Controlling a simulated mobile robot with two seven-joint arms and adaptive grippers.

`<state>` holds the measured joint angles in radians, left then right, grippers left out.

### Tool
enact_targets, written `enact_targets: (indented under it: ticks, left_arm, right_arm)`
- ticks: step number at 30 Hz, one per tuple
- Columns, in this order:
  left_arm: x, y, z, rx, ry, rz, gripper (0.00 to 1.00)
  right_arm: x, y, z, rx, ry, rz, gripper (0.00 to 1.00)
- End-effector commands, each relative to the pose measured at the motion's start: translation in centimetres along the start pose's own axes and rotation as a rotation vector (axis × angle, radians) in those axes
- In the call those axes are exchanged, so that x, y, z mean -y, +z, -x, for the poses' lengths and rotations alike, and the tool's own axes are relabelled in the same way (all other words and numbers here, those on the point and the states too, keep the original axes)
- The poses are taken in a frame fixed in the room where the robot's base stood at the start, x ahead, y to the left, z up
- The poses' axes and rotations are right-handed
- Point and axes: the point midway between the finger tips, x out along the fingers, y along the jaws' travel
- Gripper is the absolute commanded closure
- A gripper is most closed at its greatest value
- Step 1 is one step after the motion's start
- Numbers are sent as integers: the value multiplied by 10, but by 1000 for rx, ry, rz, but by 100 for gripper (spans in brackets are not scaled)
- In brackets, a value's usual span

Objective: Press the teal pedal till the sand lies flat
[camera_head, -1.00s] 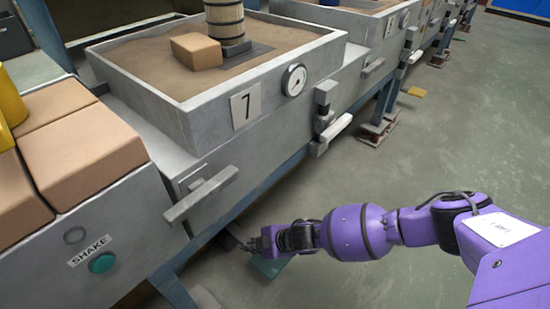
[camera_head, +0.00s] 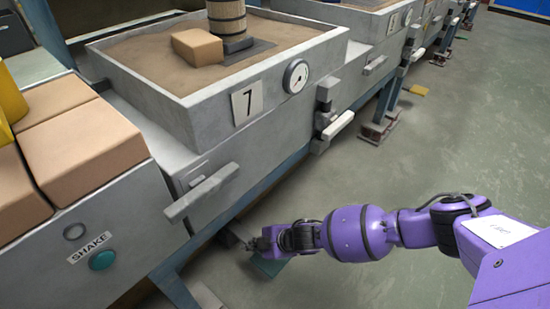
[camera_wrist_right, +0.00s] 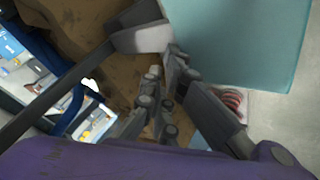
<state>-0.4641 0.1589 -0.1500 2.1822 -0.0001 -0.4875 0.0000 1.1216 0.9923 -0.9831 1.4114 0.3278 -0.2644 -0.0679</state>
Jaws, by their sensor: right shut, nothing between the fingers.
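The teal pedal (camera_head: 268,265) sits low beneath the edge of the machine, partly hidden by my right gripper (camera_head: 252,243). In the right wrist view the teal plate (camera_wrist_right: 240,40) fills the upper right, and my right gripper's fingers (camera_wrist_right: 167,72) lie beside its edge. The fingers are shut and hold nothing. I cannot tell whether they touch the pedal. The brown sand (camera_head: 145,48) fills the grey box marked 7 and looks mostly level around the things on it. My left gripper is not in view.
A grey handle (camera_head: 200,193) juts out above my gripper. A green button (camera_head: 102,260) labelled SHAKE is at left. Clear floor (camera_head: 460,130) lies to the right.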

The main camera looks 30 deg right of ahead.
Motion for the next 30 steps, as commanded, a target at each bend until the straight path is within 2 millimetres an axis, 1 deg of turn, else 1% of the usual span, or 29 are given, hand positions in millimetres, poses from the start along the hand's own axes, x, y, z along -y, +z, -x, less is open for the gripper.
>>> enact_targets:
  ticks: [1, 30]
  left_arm:
    - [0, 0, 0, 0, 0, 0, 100]
    - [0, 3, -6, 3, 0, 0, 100]
  right_arm:
    - [-3, -2, -1, -3, 4, 2, 100]
    - [3, 4, -10, -2, 4, 2, 100]
